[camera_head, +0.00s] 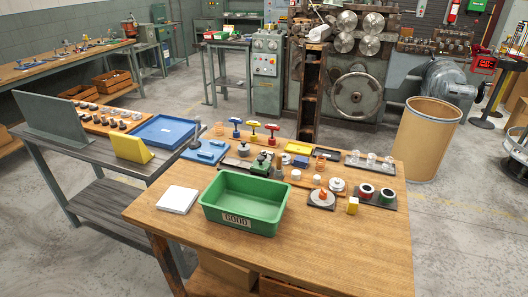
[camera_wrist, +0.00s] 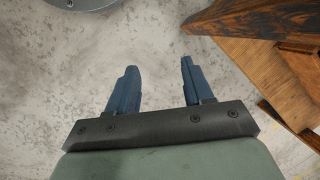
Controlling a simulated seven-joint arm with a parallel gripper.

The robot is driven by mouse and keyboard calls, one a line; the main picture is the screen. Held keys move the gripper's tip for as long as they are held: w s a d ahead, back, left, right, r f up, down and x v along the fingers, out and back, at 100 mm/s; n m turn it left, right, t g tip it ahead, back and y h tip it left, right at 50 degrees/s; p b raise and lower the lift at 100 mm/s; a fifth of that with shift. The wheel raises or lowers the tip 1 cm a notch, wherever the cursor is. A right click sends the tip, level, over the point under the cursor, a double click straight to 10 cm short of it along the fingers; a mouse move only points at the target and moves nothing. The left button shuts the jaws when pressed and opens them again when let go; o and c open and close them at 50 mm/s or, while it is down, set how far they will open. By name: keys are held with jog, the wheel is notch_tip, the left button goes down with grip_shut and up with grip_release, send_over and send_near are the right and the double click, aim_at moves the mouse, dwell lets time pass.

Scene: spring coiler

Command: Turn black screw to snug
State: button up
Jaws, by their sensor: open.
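My gripper (camera_wrist: 159,64) shows in the wrist view with its two blue fingers apart and nothing between them. It is over bare concrete floor, beside a wooden table (camera_wrist: 262,25). I cannot make out my gripper in the head view. I cannot pick out the black screw for certain in either view. A small dark fixture with a green part (camera_head: 262,166) stands behind the green bin on the workbench (camera_head: 330,248). Blue, yellow and red T-handled tools (camera_head: 253,128) stand at the back of the bench; the parts there are too small to tell apart.
A green bin marked GOOD (camera_head: 277,217) stands at the bench front. A white pad (camera_head: 177,200) lies left of it. The front right of the bench is clear. A brown drum (camera_head: 425,140) stands behind.

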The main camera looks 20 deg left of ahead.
jog(key=w+d+r+t, duration=0.1)
jog(key=w+d+r, duration=0.1)
jog(key=w+d, duration=0.45)
jog(key=w+d+r+n+t+h, duration=0.15)
jog(key=w+r+n, duration=0.25)
jog(key=w+r, duration=0.7)
jog(key=w+d+r+n+h, duration=0.1)
jog(key=w+r+n+h, duration=0.2)
jog(key=w+r, duration=0.9)
jog(key=w+a+r+n+t+h, duration=0.1)
jog(key=w+a+r+n, duration=0.25)
jog(key=w+r, duration=0.7)
jog(key=w+a+r+n+t+h, duration=0.15)
jog(key=w+a+r, duration=0.4)
jog(key=r, duration=0.85)
jog(key=w+a+r+n+t+h, duration=0.1)
jog(key=w+a+r+n, duration=0.15)
jog(key=w+r, duration=0.9)
jog(key=a+r+n, duration=0.3)
jog(key=a+r, duration=0.5)
jog(key=n+g+y, duration=0.4)
jog(key=n+y, duration=0.1)
jog(key=n, duration=0.8)
send_over(264, 155)
jog(key=w, duration=0.1)
notch_tip(264, 155, down, 5)
jog(key=f, duration=1.3)
jog(key=shift+a+f, duration=0.15)
jog(key=shift+a, duration=0.05)
